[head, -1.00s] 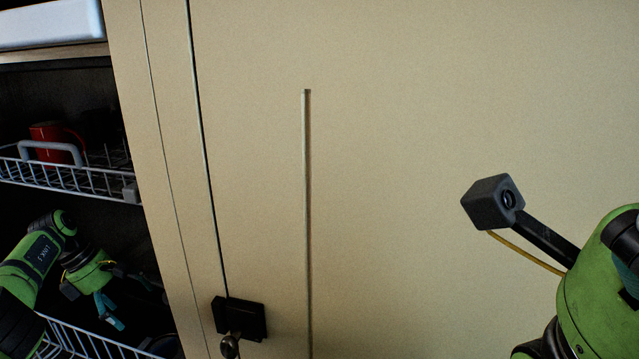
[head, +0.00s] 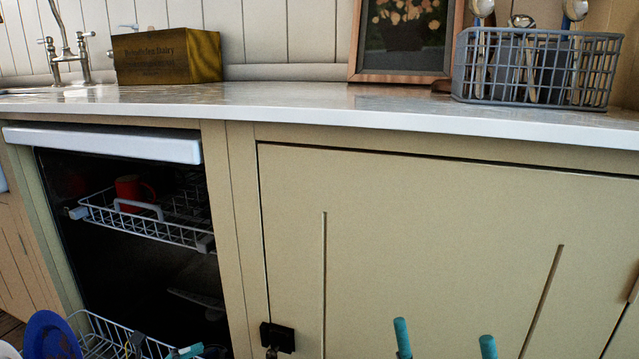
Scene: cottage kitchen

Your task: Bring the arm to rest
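My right gripper (head: 445,341) shows at the bottom edge of the head view as two teal fingertips. They point up and stand well apart with nothing between them, in front of the cream cupboard door (head: 430,240). Of my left gripper (head: 186,352), only a small teal part shows at the bottom edge, by the lower dishwasher rack (head: 92,325). Whether it is open or shut is hidden. The rest of both arms is out of view.
The dishwasher is open, with a red mug (head: 130,190) in its upper rack (head: 165,233). A blue plate (head: 50,335) stands at lower left. The counter (head: 300,97) holds a wooden box (head: 167,57), a framed picture (head: 357,70) and a grey utensil basket (head: 535,65).

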